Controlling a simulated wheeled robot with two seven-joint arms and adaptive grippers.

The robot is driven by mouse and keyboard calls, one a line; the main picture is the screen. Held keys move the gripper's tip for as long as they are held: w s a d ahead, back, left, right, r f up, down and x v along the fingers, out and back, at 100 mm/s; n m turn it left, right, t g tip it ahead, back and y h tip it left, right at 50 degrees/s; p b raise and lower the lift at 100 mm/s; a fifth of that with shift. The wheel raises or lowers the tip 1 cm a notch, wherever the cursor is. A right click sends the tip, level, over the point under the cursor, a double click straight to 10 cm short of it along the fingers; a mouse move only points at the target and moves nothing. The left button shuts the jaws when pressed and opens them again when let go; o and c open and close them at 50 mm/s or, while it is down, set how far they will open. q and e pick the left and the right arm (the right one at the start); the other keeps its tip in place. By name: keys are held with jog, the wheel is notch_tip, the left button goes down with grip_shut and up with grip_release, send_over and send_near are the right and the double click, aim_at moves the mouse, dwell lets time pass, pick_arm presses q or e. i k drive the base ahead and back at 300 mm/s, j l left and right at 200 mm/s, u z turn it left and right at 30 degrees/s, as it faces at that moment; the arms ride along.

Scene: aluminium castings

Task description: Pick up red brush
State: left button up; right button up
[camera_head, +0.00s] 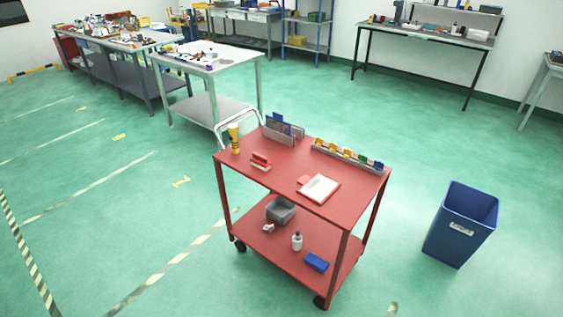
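A red brush (261,159), a small red block with a pale strip under it, lies on the top shelf of a red cart (285,182), left of the middle. It is small in the picture, so its bristles and handle are hard to make out. Nothing touches it. Neither of my grippers shows in the head view.
A yellow object (234,139), a file holder (284,132), a rack of coloured items (348,154) and a white pad (319,188) share the top shelf. A blue bin (461,224) stands right of the cart. Green floor is open in front and left.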

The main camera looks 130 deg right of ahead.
aim_at(262, 161)
jog(key=z, duration=4.05)
